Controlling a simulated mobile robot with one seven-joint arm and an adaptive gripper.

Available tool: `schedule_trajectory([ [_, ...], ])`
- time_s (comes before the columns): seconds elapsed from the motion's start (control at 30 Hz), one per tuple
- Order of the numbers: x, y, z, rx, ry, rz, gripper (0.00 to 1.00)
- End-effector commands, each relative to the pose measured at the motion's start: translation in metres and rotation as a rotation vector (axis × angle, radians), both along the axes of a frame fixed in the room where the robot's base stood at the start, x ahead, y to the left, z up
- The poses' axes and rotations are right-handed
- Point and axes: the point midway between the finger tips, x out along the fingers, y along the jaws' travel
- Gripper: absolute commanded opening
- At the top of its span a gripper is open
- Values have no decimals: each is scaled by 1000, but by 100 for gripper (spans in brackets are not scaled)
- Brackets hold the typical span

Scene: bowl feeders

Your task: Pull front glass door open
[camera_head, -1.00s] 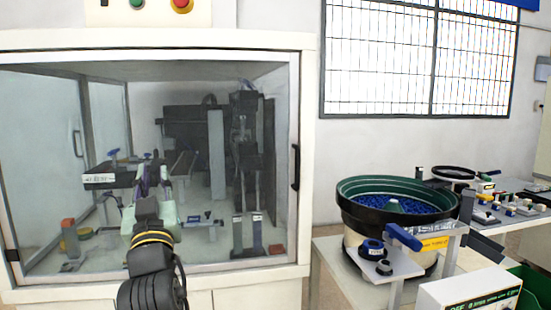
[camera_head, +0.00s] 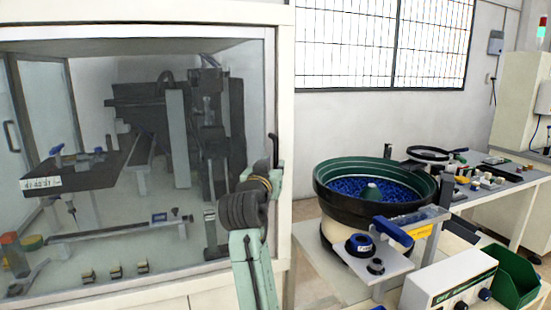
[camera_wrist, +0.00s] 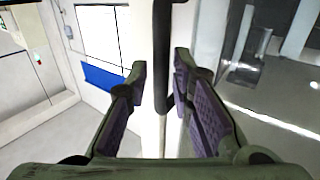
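The front glass door (camera_head: 150,150) of the white cabinet is shut in the head view. Its black vertical handle (camera_head: 274,150) is at the door's right edge. My gripper (camera_head: 274,168) is at the lower part of this handle, partly hidden by my own arm. In the wrist view, my gripper (camera_wrist: 160,85) is open. The dark handle bar (camera_wrist: 162,45) runs between its two fingers, closer to the right finger. A gap shows between the bar and the left finger. I cannot tell whether the right finger touches the bar.
A bowl feeder (camera_head: 375,195) with blue parts stands right of the cabinet on a white table (camera_head: 315,265). A white control box (camera_head: 447,278) and a green bin (camera_head: 512,278) are at the lower right. Fixtures show behind the glass.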

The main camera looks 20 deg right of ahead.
Motion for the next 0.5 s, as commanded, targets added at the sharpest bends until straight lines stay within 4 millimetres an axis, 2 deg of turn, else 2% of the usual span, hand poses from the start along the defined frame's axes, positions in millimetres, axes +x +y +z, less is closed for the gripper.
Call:
schedule_trajectory([
  [0.2,24,-15,1,-1,1,0,21],
  [0.5,30,-18,0,-1,-1,1,21],
])
